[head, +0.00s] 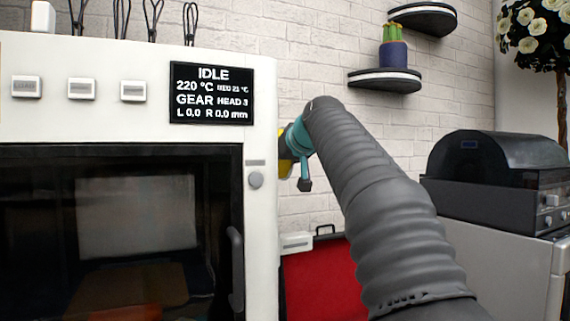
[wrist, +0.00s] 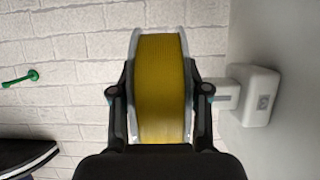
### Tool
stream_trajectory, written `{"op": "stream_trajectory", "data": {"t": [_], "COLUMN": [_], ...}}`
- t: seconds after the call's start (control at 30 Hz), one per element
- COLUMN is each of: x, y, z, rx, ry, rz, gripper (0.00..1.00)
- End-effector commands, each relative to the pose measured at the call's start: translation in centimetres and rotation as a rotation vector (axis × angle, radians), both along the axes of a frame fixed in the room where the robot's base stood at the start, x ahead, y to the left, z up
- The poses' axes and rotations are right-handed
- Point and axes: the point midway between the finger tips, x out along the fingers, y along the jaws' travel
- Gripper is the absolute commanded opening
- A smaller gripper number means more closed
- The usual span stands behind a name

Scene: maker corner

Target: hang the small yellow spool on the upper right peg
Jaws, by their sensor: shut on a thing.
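The small yellow spool (wrist: 160,88) stands on edge between the two fingers of my gripper (wrist: 160,92) in the wrist view. The fingers press on its pale flanges, one on each side. A white peg mount (wrist: 258,94) sits on the grey side panel right of the spool. Its short stub points at the spool and ends behind the right finger, so I cannot tell whether they touch. In the head view only a yellow sliver of the spool (head: 285,168) shows beside the printer's right edge, and my gripper is mostly hidden there.
The white printer (head: 262,140) fills the left of the head view. A lower white mount (head: 297,242) sits on its right side above a red panel (head: 322,285). Wall shelves (head: 385,80) and a black-hooded machine (head: 497,165) stand right. A green peg (wrist: 21,79) is on the brick wall.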

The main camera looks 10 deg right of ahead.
Motion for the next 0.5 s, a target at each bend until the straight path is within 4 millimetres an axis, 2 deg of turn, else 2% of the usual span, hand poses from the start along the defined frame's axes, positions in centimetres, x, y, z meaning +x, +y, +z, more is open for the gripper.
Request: {"op": "stream_trajectory", "data": {"t": [0.5], "x": [-0.7], "y": [2.8], "z": [0.5], "rx": [0.001], "ry": [-0.008], "rz": [0.002], "gripper": [0.0]}}
